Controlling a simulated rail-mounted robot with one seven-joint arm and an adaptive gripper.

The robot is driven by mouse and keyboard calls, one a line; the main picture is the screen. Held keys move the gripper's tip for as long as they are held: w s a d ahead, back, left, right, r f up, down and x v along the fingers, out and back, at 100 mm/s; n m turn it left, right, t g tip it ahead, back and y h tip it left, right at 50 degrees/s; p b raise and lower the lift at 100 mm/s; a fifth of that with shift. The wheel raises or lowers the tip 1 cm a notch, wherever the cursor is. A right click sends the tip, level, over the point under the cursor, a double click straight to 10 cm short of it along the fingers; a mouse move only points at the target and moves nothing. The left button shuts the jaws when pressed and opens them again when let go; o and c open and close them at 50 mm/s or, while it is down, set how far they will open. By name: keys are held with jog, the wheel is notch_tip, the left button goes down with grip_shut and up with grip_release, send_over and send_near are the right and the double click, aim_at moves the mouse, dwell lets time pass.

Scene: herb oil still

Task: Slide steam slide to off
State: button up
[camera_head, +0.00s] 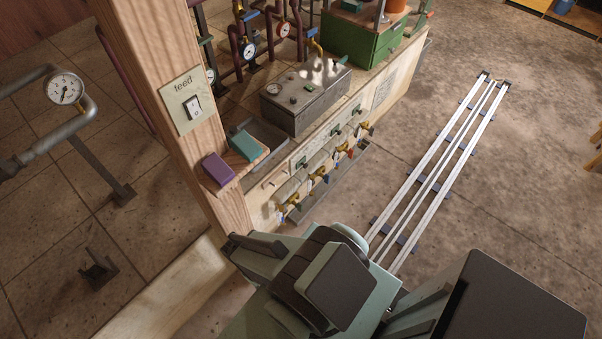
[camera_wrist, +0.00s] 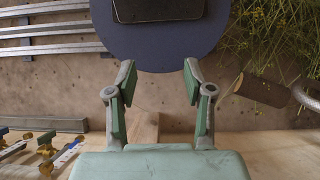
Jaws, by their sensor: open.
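I cannot make out for sure which part is the steam slide. In the head view a front panel (camera_head: 283,176) on the wooden bench carries a row of small green-handled controls (camera_head: 335,132), with several brass valves (camera_head: 320,173) below it. Their labels are too small to read. In the wrist view my gripper (camera_wrist: 158,68) is open, with nothing between its green-padded fingers. Brass fittings with a blue-and-white strip (camera_wrist: 66,156) show at the lower left of that view, apart from the fingers. In the head view my arm hides the near end of the bench.
A wooden post (camera_head: 165,60) with a "feed" switch (camera_head: 193,108) stands left of the panel. Purple (camera_head: 217,168) and teal (camera_head: 246,146) blocks sit beside it. A grey control box (camera_head: 305,98) and green box (camera_head: 362,40) stand on the bench. Herbs (camera_wrist: 255,30) show right in the wrist view.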

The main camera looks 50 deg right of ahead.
jog(key=w+d+f+m+t+y+b, duration=0.2)
jog(key=w+d+f+m+t+b, duration=0.15)
jog(key=d+f+b, duration=0.45)
jog(key=w+d+f+m+t+y+b, duration=0.2)
jog(key=w+d+f+m+t+b, duration=0.15)
jog(key=d+f+b, duration=0.45)
jog(key=w+d+f+m+t+y+b, duration=0.2)
jog(key=w+d+f+m+t+b, duration=0.15)
jog(key=d+b, duration=0.75)
jog(key=s+d+r+n+t+h+b, duration=0.1)
jog(key=s+d+t+h+b, duration=0.1)
jog(key=d+t+b, duration=0.5)
jog(key=s+d+r+n+t+h+b, duration=0.1)
jog(key=s+d+t+h+b, duration=0.15)
jog(key=d, duration=0.95)
jog(key=n+t+h, duration=0.3)
jog(key=n+t, duration=0.2)
jog(key=n, duration=0.3)
send_near(304, 164)
jog(key=w, duration=0.2)
jog(key=w+b, duration=0.1)
jog(key=w, duration=0.2)
jog(key=w+d+b, duration=0.1)
jog(key=w, duration=0.2)
jog(key=shift+w+f, duration=0.2)
jog(key=shift+f, duration=0.05)
